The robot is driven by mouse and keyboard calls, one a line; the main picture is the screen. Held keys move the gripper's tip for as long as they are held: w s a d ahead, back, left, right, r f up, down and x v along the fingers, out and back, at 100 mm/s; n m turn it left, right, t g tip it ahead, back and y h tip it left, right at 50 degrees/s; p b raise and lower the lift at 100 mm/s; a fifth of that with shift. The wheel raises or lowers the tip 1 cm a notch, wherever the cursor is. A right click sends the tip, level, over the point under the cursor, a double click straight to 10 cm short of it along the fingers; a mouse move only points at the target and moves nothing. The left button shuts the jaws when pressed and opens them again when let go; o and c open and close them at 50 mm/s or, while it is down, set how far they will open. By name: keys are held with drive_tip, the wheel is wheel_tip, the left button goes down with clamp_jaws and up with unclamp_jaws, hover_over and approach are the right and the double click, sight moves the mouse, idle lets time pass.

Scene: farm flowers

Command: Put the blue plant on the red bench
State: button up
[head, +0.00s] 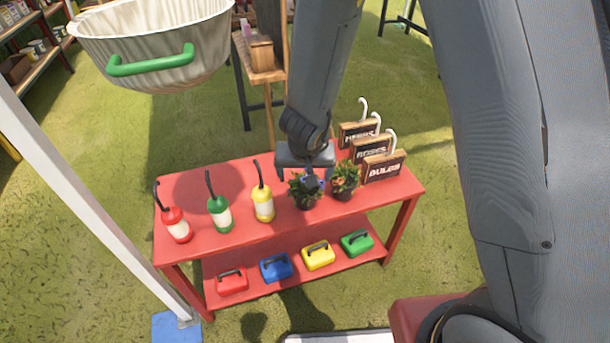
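The red bench (240,238) stands in the middle of the head view, with a top and a lower shelf. The blue plant (306,196), a dark pot with green leaves and some blue-purple flowers, is at the right-centre of the bench top. It looks upright on or just over the top; I cannot tell if it touches. My gripper (311,180) is directly at the plant from above and behind, and partly covers its flowers. The fingers are small and mixed with the leaves, so their opening is unclear.
An orange-flowered plant (345,180) stands close at the right. Wooden signs (384,168) with hooks stand at the bench's right end. Red, green and yellow (263,205) spray bottles stand at the left. Several coloured boxes (318,256) sit on the lower shelf. A white post (95,200) rises at the left.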

drive_tip(key=s+d+r+g+y, duration=0.1)
drive_tip(key=s+d+r, duration=0.2)
drive_tip(key=r, duration=0.2)
drive_tip(key=s+d+r+y, duration=0.1)
drive_tip(key=s+d+r, duration=0.15)
drive_tip(key=r, duration=0.25)
drive_tip(key=s+d+r+g+h, duration=0.1)
drive_tip(key=s+d+r+g, duration=0.2)
drive_tip(key=s+d, duration=0.8)
wheel_tip(320, 180, up, 2)
drive_tip(key=shift+s+d+r+h+p, duration=0.15)
drive_tip(key=shift+s+h+p, duration=0.2)
drive_tip(key=shift+s, duration=0.5)
